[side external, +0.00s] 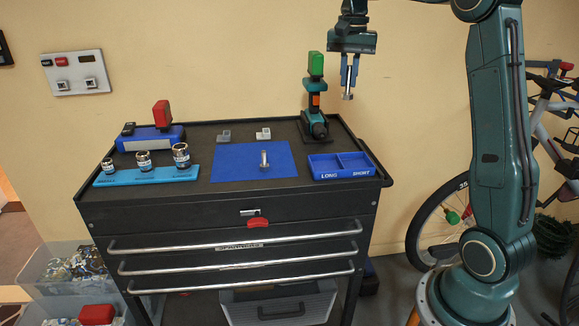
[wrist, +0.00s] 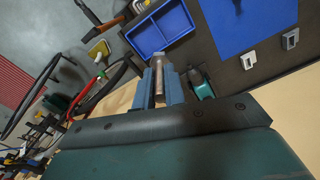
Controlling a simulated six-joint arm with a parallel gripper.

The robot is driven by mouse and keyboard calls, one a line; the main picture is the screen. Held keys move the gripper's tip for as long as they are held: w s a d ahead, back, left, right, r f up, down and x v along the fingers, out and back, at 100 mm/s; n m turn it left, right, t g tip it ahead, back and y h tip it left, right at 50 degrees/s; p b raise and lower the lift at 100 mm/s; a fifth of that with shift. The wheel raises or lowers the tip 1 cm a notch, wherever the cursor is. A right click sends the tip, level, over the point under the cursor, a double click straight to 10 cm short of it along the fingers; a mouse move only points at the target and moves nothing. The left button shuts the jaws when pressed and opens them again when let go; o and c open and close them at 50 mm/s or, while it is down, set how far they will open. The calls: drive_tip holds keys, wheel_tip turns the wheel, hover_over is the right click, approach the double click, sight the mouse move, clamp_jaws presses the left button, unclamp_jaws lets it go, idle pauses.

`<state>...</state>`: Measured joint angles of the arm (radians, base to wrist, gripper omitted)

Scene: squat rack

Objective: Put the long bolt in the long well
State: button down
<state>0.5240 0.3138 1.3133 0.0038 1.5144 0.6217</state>
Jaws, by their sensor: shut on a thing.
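My gripper (side external: 349,90) is high above the back right of the cart top, pointing down and shut on a metal bolt (wrist: 159,84). The bolt's end (side external: 348,97) shows below the fingertips; the fingers hide much of it, so I cannot tell its length. A second metal bolt (side external: 264,160) stands upright on the blue mat (side external: 230,165). The blue tray (side external: 342,176), marked LONG on its left well and SHORT on its right well, sits at the cart's right edge. Both wells look empty. The tray also shows in the wrist view (wrist: 160,28), apart from the held bolt.
A teal drill (side external: 315,122) with a green top stands behind the tray, left of my gripper. Two grey brackets (side external: 263,134) lie behind the mat. A blue rail of sockets (side external: 145,178) lies at the left. A bicycle (side external: 430,225) stands right of the cart.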

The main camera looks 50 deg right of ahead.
drive_tip(key=w+a, duration=0.3)
wheel_tip(320, 180, down, 16)
drive_tip(key=shift+r, duration=0.2)
idle(0.6)
drive_tip(key=shift+a, duration=0.1)
drive_tip(key=shift+f, duration=2.15)
drive_tip(key=shift+f, duration=0.15)
drive_tip(key=c, duration=1.5)
unclamp_jaws()
drive_tip(key=shift+s, duration=0.1)
